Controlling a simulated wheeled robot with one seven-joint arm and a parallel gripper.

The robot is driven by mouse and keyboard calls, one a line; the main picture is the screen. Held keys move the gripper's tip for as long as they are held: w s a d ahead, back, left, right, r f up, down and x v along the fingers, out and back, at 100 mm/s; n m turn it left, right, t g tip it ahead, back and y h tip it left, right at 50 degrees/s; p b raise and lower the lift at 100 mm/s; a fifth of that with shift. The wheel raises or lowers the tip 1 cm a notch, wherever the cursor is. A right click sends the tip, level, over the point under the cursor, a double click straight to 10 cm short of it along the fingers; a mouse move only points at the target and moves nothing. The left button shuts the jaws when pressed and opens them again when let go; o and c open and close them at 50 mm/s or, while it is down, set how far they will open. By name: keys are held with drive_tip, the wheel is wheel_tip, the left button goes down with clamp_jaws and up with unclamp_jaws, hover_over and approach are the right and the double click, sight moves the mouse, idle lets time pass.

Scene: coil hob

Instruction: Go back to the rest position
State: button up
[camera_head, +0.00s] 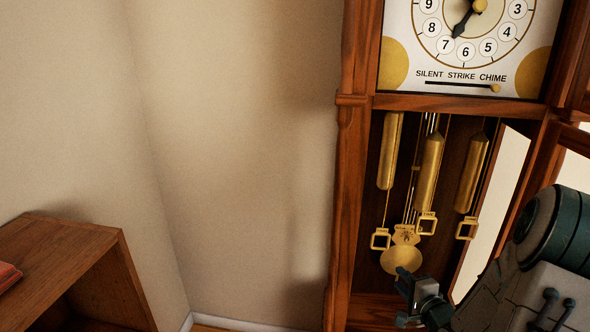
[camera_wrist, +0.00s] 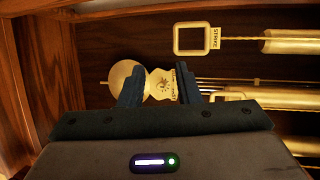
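My gripper (camera_head: 405,283) is at the lower right in the head view, in front of the lower part of a tall wooden clock (camera_head: 352,150). In the wrist view my gripper (camera_wrist: 160,84) has its two dark fingers apart, with a gap between them. The gold pendulum (camera_head: 400,258) hangs behind the fingertips. In the wrist view the narrow part of the pendulum (camera_wrist: 160,84) shows in the gap, and its round bob lies to the left. I see nothing clamped between the fingers. Whether the fingertips touch the pendulum I cannot tell.
Several brass weights (camera_head: 427,172) with square loops hang close by inside the case. The clock's open glass door (camera_head: 545,165) stands on the right, near my arm. The dial (camera_head: 466,50) is above. A wooden shelf (camera_head: 60,262) stands lower left; bare wall lies between.

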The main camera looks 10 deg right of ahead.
drive_tip(key=s+a+r+n+g+h+p, duration=0.35)
drive_tip(key=a+r+n+g, duration=0.3)
drive_tip(key=r+n, duration=0.25)
drive_tip(key=s+a+r+n+g+y+p, duration=0.1)
drive_tip(key=s+a+r+n+g, duration=0.2)
drive_tip(key=s+a, duration=0.3)
drive_tip(key=s+a+r+n+g+y+p, duration=0.1)
drive_tip(key=s+a+r+n+g+p, duration=0.1)
drive_tip(key=s+a, duration=0.5)
drive_tip(key=s+r+n+g, duration=0.1)
drive_tip(key=s+r+n, duration=0.1)
drive_tip(key=s+r, duration=0.1)
drive_tip(key=shift+s+r+n, duration=0.35)
drive_tip(key=shift+s+n, duration=0.05)
drive_tip(key=shift+s, duration=0.15)
